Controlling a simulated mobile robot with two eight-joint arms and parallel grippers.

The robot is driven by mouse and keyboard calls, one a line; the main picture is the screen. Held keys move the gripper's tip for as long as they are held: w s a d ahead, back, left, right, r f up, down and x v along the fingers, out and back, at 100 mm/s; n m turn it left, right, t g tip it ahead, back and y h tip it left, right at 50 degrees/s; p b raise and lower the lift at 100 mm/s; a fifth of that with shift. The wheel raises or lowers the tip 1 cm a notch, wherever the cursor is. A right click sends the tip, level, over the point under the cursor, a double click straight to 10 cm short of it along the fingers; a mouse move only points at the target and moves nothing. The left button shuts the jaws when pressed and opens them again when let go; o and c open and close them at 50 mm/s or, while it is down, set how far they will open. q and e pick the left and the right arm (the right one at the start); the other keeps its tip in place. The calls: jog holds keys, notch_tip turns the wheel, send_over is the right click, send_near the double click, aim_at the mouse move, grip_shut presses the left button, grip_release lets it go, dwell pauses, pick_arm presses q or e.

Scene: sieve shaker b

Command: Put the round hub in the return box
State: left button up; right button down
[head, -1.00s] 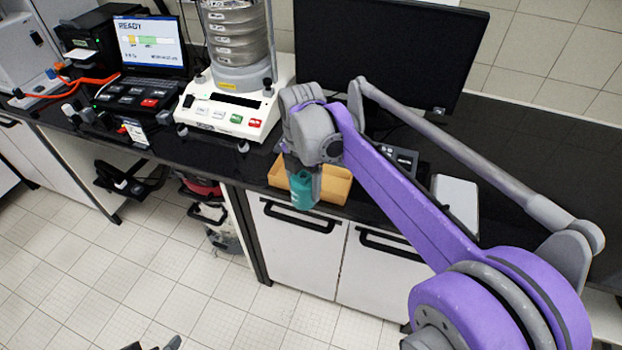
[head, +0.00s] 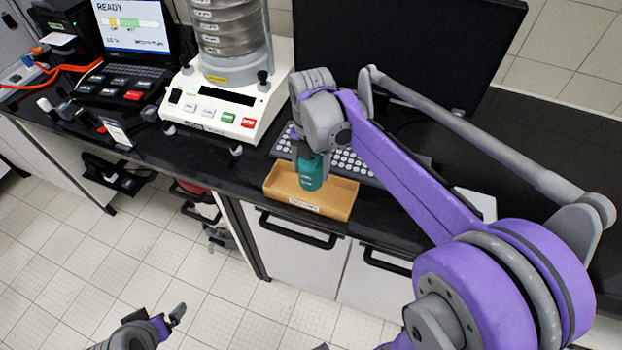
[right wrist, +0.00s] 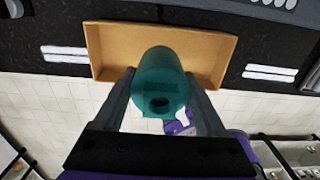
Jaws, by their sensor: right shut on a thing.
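The round hub is a teal cylinder (head: 312,172). My right gripper (head: 308,160) is shut on it and holds it over the open tan return box (head: 305,206). In the right wrist view the hub (right wrist: 160,78) sits between the two fingers, with a dark hole in the end facing the camera. Behind it the box (right wrist: 215,48) lies on the black bench; the hub covers part of the box's near edge. Whether the hub touches the box is not clear. My left gripper (head: 172,322) is low at the bottom left, over the floor, away from the bench.
The box stands near the front edge of the black bench, with a keyboard (head: 355,165) and monitor (head: 410,55) behind it. A sieve shaker (head: 228,105) stands to its left, then a laptop (head: 130,50). White cabinets are below the bench.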

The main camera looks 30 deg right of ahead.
aim_at(311, 179)
jog(key=shift+w+f, duration=0.1)
jog(key=shift+f, duration=2.3)
jog(key=shift+f, duration=0.15)
grip_release()
